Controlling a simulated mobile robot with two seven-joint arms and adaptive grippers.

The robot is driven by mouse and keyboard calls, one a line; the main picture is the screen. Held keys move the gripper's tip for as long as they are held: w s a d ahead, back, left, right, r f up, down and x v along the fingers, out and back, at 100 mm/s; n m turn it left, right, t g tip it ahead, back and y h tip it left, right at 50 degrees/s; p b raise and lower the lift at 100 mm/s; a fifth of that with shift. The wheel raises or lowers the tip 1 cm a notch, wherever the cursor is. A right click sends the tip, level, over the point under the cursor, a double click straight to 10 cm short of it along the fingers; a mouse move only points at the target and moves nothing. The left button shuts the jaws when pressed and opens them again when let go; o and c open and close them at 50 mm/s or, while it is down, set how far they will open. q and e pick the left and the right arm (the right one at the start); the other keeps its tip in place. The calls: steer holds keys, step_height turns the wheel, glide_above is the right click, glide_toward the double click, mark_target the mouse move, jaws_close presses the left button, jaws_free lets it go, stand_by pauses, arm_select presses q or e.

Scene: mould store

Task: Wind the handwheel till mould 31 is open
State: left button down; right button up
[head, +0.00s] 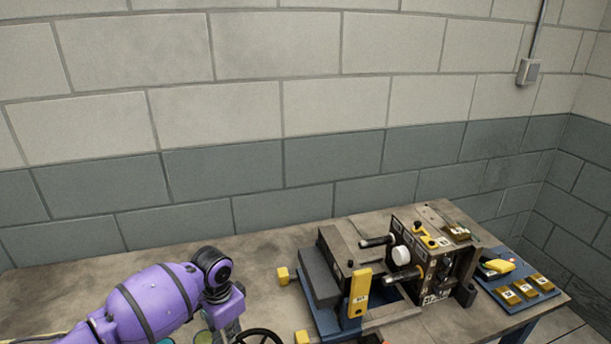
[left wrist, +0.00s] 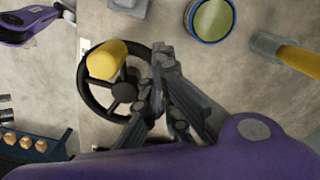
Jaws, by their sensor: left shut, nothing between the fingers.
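The mould (head: 385,265) stands on the bench in the head view. Its two dark halves are apart, with guide pins and a white round part in the gap. A yellow tag (head: 357,292) stands at its front; its number is too small to read surely. The black handwheel (head: 262,334) is cut by the lower edge; the left wrist view shows it (left wrist: 124,92) whole, with a yellow knob (left wrist: 107,60) at its upper-left rim. My left gripper (left wrist: 160,62) is shut and empty over the wheel's right rim, apart from the knob; contact with the rim is unclear. My right gripper is out of view.
A blue tray (head: 520,303) with several brass blocks lies right of the mould. Yellow blocks (head: 283,276) sit by the mould. In the left wrist view, a round green-filled tin (left wrist: 211,18) and a yellow-handled tool (left wrist: 298,60) lie near the wheel. Bench space at the back left is clear.

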arm_select(q)
steer(key=s, duration=0.2)
steer(key=shift+s+a+f, duration=0.15)
steer(key=shift+s+f, duration=0.05)
steer(key=shift+s, duration=0.15)
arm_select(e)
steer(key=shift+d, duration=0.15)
arm_select(q)
steer(key=shift+w, duration=0.1)
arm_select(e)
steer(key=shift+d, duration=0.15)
arm_select(q)
steer(key=shift+r, duration=0.3)
step_height(320, 180, up, 8)
steer(key=shift+r, duration=0.2)
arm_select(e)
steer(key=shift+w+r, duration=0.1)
